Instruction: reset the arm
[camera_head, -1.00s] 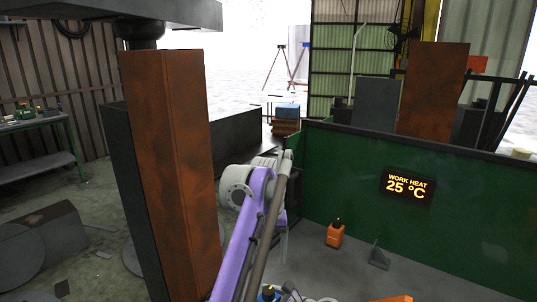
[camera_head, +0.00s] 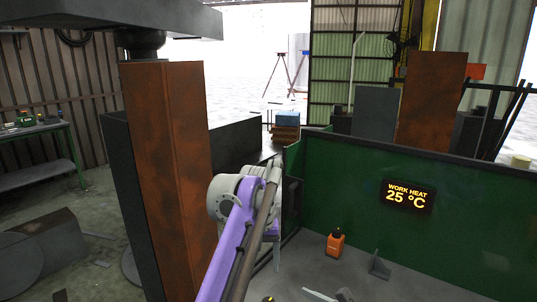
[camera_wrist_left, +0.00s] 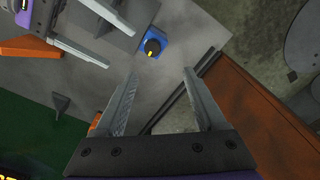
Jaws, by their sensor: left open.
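My left arm is purple with a grey joint and rises from the bottom middle of the head view. Its gripper (camera_head: 276,250) is mostly hidden behind the arm, with one thin grey finger showing below. In the left wrist view my left gripper (camera_wrist_left: 160,82) has its two silver fingers wide apart and nothing between the tips. My right gripper (camera_wrist_left: 122,52) shows at the top left of that view, its fingers apart. A blue part with a black knob (camera_wrist_left: 152,47) lies on the grey surface beyond the left fingertips, apart from them.
A rusty brown column (camera_head: 165,180) stands left of my left arm. A green panel (camera_head: 460,220) with a "WORK HEAT 25 °C" display (camera_head: 408,197) is at the right. An orange device (camera_head: 335,243) and a grey bracket (camera_head: 379,265) stand before it. An orange piece (camera_wrist_left: 30,47) lies near my right gripper.

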